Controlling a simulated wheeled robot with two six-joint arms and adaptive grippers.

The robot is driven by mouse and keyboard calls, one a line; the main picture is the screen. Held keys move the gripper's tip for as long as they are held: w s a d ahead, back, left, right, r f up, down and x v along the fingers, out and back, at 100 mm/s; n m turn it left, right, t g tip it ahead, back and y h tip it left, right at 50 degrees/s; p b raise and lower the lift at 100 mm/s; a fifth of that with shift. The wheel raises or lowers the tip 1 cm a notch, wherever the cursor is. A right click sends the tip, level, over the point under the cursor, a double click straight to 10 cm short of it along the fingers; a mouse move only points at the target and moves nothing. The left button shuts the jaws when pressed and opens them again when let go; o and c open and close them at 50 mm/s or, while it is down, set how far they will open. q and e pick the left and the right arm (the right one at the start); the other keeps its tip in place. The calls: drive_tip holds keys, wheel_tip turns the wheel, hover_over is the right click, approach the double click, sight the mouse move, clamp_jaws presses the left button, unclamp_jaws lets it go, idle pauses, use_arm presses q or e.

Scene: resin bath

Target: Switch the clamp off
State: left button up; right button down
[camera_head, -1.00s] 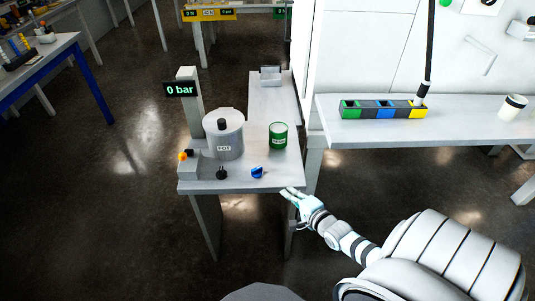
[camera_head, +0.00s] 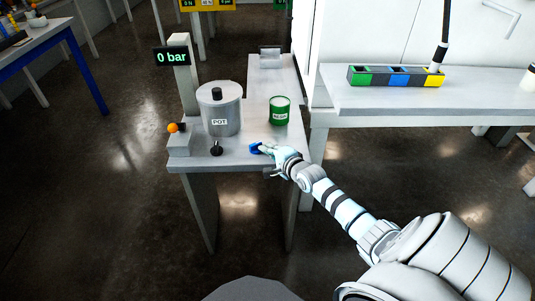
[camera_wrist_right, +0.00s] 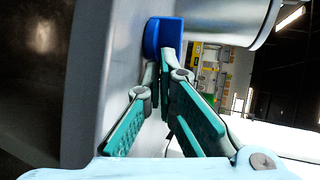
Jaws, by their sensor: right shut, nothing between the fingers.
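A small blue knob (camera_head: 256,148), which may be the clamp's switch, sits near the front edge of the grey table. My right gripper (camera_head: 266,149) is at its right side, with the fingertips at the knob and partly covering it. In the right wrist view the blue knob (camera_wrist_right: 163,38) stands just beyond the fingertips of my shut, empty gripper (camera_wrist_right: 163,75). The fingertips appear to touch it, or nearly so. No label on the knob can be read. My left gripper is not in view.
A grey pot (camera_head: 220,115) with a black-knobbed lid and a green can (camera_head: 280,111) stand behind the knob. A black lever (camera_head: 216,148) and a box with an orange ball (camera_head: 173,128) are to the left. The display (camera_head: 172,56) reads 0 bar.

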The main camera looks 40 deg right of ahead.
sight(268, 140)
drive_tip(key=shift+s+r, duration=0.1)
drive_tip(key=shift+w+d, duration=0.35)
drive_tip(key=shift+d, duration=0.15)
idle(1.1)
drive_tip(key=shift+d, duration=0.1)
drive_tip(key=shift+w+d+b, duration=0.3)
drive_tip(key=shift+w+b, duration=0.05)
drive_tip(key=shift+w, duration=0.05)
drive_tip(key=shift+w+d+b, duration=0.25)
drive_tip(key=shift+w+b, duration=0.05)
drive_tip(key=shift+w, duration=0.3)
drive_tip(key=shift+w+d+b, duration=0.25)
drive_tip(key=shift+w+b, duration=0.05)
drive_tip(key=shift+w, duration=0.25)
idle(0.8)
